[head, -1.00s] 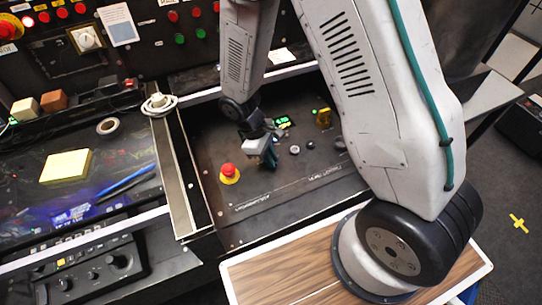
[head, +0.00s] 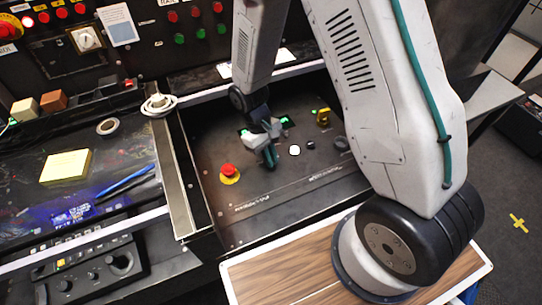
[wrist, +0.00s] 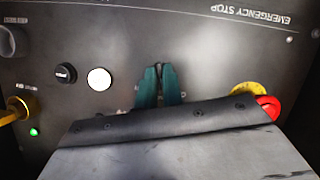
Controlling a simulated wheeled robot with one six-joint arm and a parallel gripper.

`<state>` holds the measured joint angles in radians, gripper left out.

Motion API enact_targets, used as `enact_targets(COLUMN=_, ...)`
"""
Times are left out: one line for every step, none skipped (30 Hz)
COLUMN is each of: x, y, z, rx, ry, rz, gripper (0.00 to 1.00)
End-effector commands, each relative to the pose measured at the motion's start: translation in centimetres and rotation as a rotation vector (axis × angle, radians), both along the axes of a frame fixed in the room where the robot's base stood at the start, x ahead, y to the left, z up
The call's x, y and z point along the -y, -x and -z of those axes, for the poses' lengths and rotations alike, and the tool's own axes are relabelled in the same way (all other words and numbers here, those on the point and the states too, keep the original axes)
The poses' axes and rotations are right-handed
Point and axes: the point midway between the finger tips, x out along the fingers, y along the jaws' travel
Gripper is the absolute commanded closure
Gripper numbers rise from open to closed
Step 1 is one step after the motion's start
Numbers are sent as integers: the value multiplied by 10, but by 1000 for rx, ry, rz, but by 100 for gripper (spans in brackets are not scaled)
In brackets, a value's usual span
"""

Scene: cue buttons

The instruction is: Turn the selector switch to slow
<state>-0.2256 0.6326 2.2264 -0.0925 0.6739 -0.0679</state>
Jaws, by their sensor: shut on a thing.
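My gripper (head: 270,158) is over the black control panel (head: 235,205), pointing down between the red emergency stop and the white button. In the wrist view its teal fingers (wrist: 159,72) are close together, with a small dark piece between their tips. This piece lies where the selector switch appears to be; the fingers hide most of it, so its setting and the slow label cannot be read. The white round button (wrist: 99,79) is left of the fingers in the wrist view, lit bright.
The red emergency stop button (head: 229,171) with its yellow collar is close left of my gripper. A black button (wrist: 66,73), a yellow part (head: 323,117) and a dark knob (head: 341,144) stand on the other side. A raised strip (head: 176,180) borders the panel.

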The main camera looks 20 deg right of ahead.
Motion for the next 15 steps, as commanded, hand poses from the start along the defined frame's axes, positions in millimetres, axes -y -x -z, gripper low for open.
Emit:
enact_targets(x=1, y=-1, z=0, rx=1, ry=0, rz=40, gripper=100)
enact_targets(x=1, y=-1, z=0, rx=1, ry=0, rz=64, gripper=100)
enact_targets(x=1, y=-1, z=0, rx=1, ry=-1, rz=93, gripper=100)
enact_targets(x=1, y=-1, z=0, rx=1, ry=0, rz=116, gripper=100)
enact_targets(x=1, y=-1, z=0, rx=1, ry=0, rz=136, gripper=100)
enact_targets(x=1, y=-1, z=0, rx=1, ry=0, rz=162, gripper=100)
enact_targets(x=1, y=-1, z=0, rx=1, ry=0, rz=182, gripper=100)
enact_targets(x=1, y=-1, z=0, rx=1, ry=0, rz=199, gripper=100)
enact_targets(x=1, y=-1, z=-1, rx=2, ry=0, rz=223, gripper=100)
enact_targets(x=1, y=-1, z=-1, rx=2, ry=-1, rz=237, gripper=100)
enact_targets(x=2, y=-1, z=-1, rx=2, ry=0, rz=251, gripper=100)
enact_targets(x=1, y=-1, z=-1, rx=2, ry=0, rz=268, gripper=100)
enact_targets(x=1, y=-1, z=-1, rx=2, ry=0, rz=280, gripper=100)
enact_targets(x=1, y=-1, z=-1, rx=2, ry=0, rz=291, gripper=100)
enact_targets(x=1, y=-1, z=-1, rx=2, ry=0, rz=303, gripper=100)
